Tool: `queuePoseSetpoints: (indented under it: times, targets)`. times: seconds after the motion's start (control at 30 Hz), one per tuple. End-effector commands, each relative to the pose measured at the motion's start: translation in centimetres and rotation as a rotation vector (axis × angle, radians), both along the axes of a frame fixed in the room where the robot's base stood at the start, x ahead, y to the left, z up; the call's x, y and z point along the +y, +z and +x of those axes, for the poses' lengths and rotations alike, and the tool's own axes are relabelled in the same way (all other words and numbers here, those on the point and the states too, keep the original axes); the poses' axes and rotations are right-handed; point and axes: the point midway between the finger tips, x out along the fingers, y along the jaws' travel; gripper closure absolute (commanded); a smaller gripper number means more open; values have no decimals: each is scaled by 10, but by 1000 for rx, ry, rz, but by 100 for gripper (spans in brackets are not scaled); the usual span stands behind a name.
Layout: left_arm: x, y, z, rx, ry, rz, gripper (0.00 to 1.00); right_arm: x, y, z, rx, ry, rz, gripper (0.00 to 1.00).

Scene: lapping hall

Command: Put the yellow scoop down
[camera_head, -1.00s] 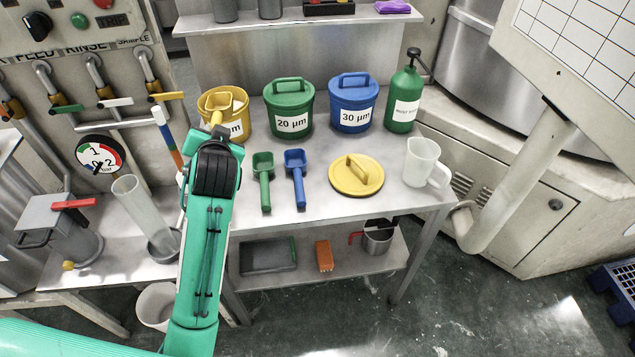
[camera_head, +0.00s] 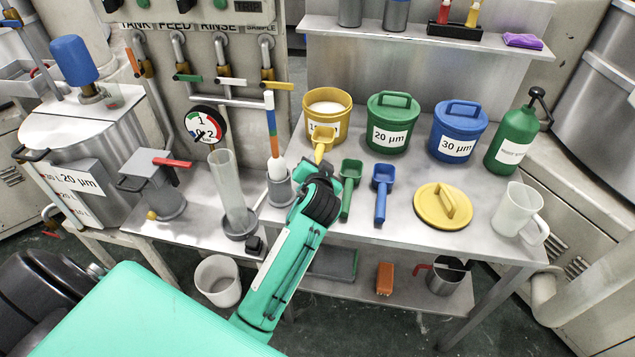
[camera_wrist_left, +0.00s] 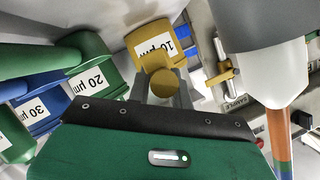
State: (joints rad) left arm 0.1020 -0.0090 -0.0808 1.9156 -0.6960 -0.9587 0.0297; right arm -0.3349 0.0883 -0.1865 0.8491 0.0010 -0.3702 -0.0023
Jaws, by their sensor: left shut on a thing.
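The yellow scoop (camera_head: 323,138) shows in the head view just in front of the yellow 10 µm bucket (camera_head: 341,104), overlapping its label. My left gripper (camera_head: 319,168) is shut on the scoop's handle. In the left wrist view the round yellow handle end of the scoop (camera_wrist_left: 162,83) sits between the two grey fingers. The bucket is open, with pale powder inside. I cannot tell whether the scoop touches the bench (camera_head: 400,180) or hangs above it. My right gripper is out of view.
A green scoop (camera_head: 349,188) and a blue scoop (camera_head: 382,190) lie right of my gripper. Beyond them are a yellow lid (camera_head: 443,206) and a clear jug (camera_head: 517,210). Green (camera_head: 390,130) and blue (camera_head: 456,135) lidded buckets stand behind. A clear cylinder (camera_head: 230,190) stands at left.

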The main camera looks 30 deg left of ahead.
Motion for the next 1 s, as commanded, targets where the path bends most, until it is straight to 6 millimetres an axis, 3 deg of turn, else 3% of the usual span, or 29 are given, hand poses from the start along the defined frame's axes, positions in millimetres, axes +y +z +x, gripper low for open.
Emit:
queuePoseSetpoints:
  times: [0.5, 0.9, 0.93, 1.0]
  targets:
    - [0, -61, 0, 0, 0, 1, 100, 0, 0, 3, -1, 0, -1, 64]
    - [0, -67, 0, -1, 0, -1, 100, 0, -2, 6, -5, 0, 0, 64]
    - [0, -65, 0, -1, 0, -1, 73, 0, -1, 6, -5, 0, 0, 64]
    - [0, -65, 0, -1, 0, -1, 59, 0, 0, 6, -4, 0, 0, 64]
